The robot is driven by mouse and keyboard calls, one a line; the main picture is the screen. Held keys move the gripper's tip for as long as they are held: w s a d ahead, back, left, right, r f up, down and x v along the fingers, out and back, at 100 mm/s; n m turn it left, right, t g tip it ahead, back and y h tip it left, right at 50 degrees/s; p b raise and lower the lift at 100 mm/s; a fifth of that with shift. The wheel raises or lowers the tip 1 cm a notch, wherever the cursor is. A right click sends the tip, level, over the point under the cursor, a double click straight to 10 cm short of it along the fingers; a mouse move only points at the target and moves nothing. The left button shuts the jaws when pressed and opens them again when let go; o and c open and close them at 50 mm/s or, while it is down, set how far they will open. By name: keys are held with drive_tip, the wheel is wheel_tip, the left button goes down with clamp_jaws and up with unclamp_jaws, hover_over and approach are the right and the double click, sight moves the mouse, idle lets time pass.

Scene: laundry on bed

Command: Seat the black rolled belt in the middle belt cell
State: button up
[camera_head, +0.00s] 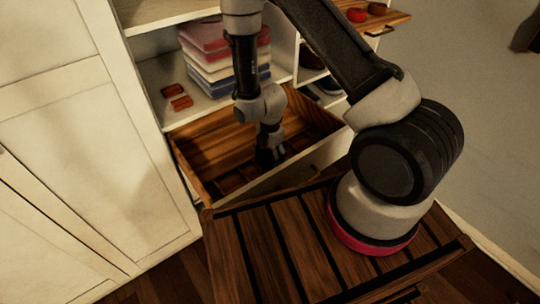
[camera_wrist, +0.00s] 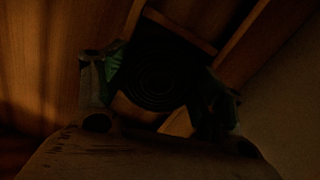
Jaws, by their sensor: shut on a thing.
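The black rolled belt (camera_wrist: 155,76) shows in the wrist view as a dark spiral, between the two fingers of my gripper (camera_wrist: 157,95). My gripper is shut on the belt. In the head view my gripper (camera_head: 270,158) points down inside the open wooden drawer (camera_head: 205,140), low near its floor. The belt cannot be made out in that view. Wooden cell dividers (camera_wrist: 180,30) show beside and beyond the belt in the wrist view. The picture is dark, and I cannot tell whether the belt is within the middle cell or just above it.
Folded clothes (camera_head: 222,58) are stacked on the shelf above the drawer, with two small red items (camera_head: 180,103) to their left. A slatted wooden surface (camera_head: 290,245) lies in front of the drawer. An upper tray (camera_head: 395,20) holds red and brown rolls. The drawer walls stand close around my gripper.

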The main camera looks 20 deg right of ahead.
drive_tip(key=shift+f, duration=0.15)
drive_tip(key=o, duration=1.2)
wheel_tip(320, 180, up, 12)
wheel_tip(320, 180, up, 11)
drive_tip(key=m+t, duration=0.1)
drive_tip(key=m, duration=0.4)
hover_over(270, 156)
drive_tip(key=d, duration=0.3)
drive_tip(key=s+d+r+m+t, duration=0.15)
drive_tip(key=d+r+m, duration=0.3)
drive_tip(key=r, duration=0.45)
drive_tip(key=s+d+r+m, duration=0.2)
drive_tip(key=s+r+m, duration=0.2)
drive_tip(key=s+r, duration=0.1)
drive_tip(key=s+d+r+m+t, duration=0.1)
drive_tip(key=s+d+r+m, duration=0.2)
drive_tip(key=s+r+m, duration=0.2)
drive_tip(key=s+d+r+m, duration=0.2)
drive_tip(key=s+r+m, duration=0.2)
drive_tip(key=s, duration=0.3)
drive_tip(key=shift+s+d+r+m+t, duration=0.2)
drive_tip(key=shift+s+r+m+t, duration=0.15)
drive_tip(key=shift+m, duration=0.3)
